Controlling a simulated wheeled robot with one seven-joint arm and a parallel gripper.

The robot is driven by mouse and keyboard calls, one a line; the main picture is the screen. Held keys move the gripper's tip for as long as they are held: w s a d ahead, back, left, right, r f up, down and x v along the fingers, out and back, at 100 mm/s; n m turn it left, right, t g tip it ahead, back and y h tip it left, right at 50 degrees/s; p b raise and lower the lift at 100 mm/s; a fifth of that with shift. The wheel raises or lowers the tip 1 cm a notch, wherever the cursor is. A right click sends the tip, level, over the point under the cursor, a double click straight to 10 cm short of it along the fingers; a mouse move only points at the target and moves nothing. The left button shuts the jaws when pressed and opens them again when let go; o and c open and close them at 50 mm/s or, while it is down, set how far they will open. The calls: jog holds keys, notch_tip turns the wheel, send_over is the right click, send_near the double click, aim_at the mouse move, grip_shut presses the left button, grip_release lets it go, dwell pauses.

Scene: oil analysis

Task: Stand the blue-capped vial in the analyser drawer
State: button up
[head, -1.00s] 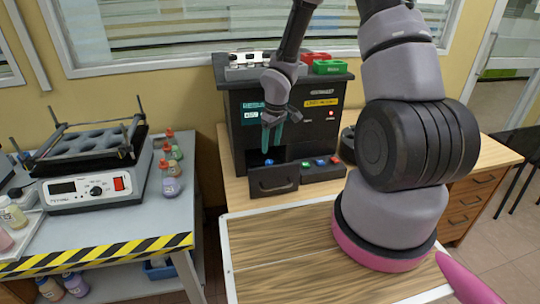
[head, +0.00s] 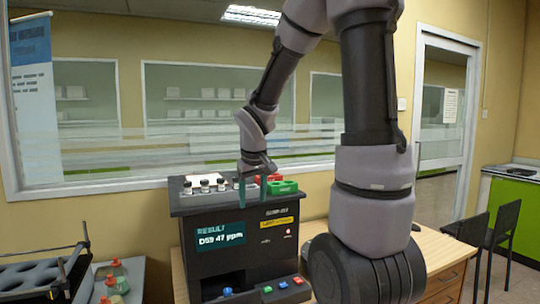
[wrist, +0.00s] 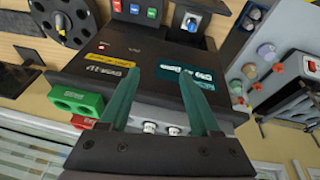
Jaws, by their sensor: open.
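The blue-capped vial (wrist: 193,22) stands in the analyser's open drawer (wrist: 184,35) in the wrist view; its cap (head: 227,292) shows at the lower edge of the head view. The black analyser (head: 228,262) has a lit screen (head: 219,237) reading a result in ppm. My gripper (head: 252,190) is open and empty, fingers pointing down at the analyser's top, beside the vial rack. In the wrist view its two teal fingers (wrist: 158,88) are wide apart, with nothing between them, well away from the blue-capped vial.
A pale rack (head: 220,190) with several vials stands on top of the analyser, close to my fingers. Coloured buttons (head: 283,285) are beside the drawer. A side bench with bottles (head: 117,275) stands at left.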

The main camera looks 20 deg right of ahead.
jog(key=s+a+r+m+t+y, duration=0.1)
jog(key=s+r+m+t+y, duration=0.2)
jog(key=s+r, duration=1.1)
jog(key=shift+s+a+r+m, duration=0.2)
jog(key=shift+s+r+m, duration=0.2)
jog(key=shift+s+m, duration=0.7)
jog(key=shift+w+t, duration=0.2)
jog(key=shift+t, duration=0.1)
